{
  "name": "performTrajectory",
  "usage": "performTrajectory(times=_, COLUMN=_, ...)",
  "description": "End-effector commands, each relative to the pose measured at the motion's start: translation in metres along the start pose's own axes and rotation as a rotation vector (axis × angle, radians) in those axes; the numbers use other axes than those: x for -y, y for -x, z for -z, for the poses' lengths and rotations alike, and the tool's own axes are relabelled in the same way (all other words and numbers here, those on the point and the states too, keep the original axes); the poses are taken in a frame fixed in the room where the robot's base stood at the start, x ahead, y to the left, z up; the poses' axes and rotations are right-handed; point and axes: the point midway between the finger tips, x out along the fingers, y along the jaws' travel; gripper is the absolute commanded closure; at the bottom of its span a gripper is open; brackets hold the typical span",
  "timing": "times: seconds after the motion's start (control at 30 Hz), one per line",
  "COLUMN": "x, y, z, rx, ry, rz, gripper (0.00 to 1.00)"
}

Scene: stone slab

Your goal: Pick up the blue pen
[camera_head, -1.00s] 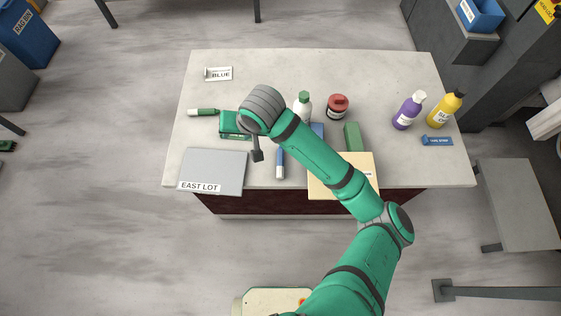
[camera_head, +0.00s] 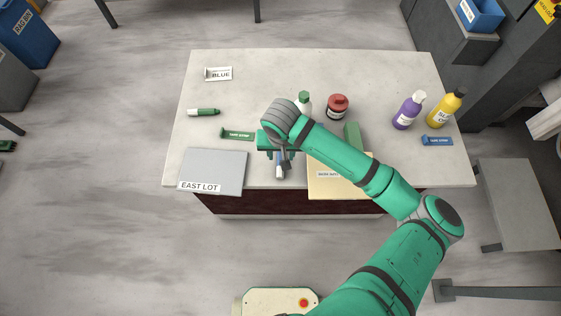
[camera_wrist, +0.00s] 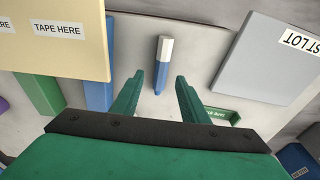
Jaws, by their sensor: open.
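The blue pen (camera_head: 280,171) lies near the front edge of the stone slab, between the grey EAST LOT panel (camera_head: 213,170) and the tan labelled panel (camera_head: 325,185). It has a blue body and a white end. It also shows in the wrist view (camera_wrist: 162,66), beyond my fingers and lined up with the gap between them. My gripper (camera_wrist: 160,79) is open and empty. In the head view my wrist hangs over the far end of the pen and partly hides it.
A blue block (camera_wrist: 97,62) and a green block (camera_wrist: 38,90) lie beside the tan panel. A green-and-white pen (camera_head: 204,112) and a green labelled holder (camera_head: 237,134) lie left.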

Motion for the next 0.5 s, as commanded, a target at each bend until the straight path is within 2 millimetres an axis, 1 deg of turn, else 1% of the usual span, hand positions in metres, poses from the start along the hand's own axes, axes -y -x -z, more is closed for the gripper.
performTrajectory(times=0.2, x=0.001, y=-0.031, z=-0.002, rx=0.002, ry=-0.001, rz=-0.003, gripper=0.59)
performTrajectory(times=0.3, x=0.001, y=-0.041, z=-0.002, rx=0.001, ry=0.0, rz=-0.002, gripper=0.59)
performTrajectory(times=0.4, x=0.002, y=-0.046, z=-0.002, rx=0.001, ry=0.0, rz=-0.001, gripper=0.59)
performTrajectory(times=0.5, x=0.002, y=-0.046, z=-0.002, rx=0.001, ry=0.0, rz=0.0, gripper=0.59)
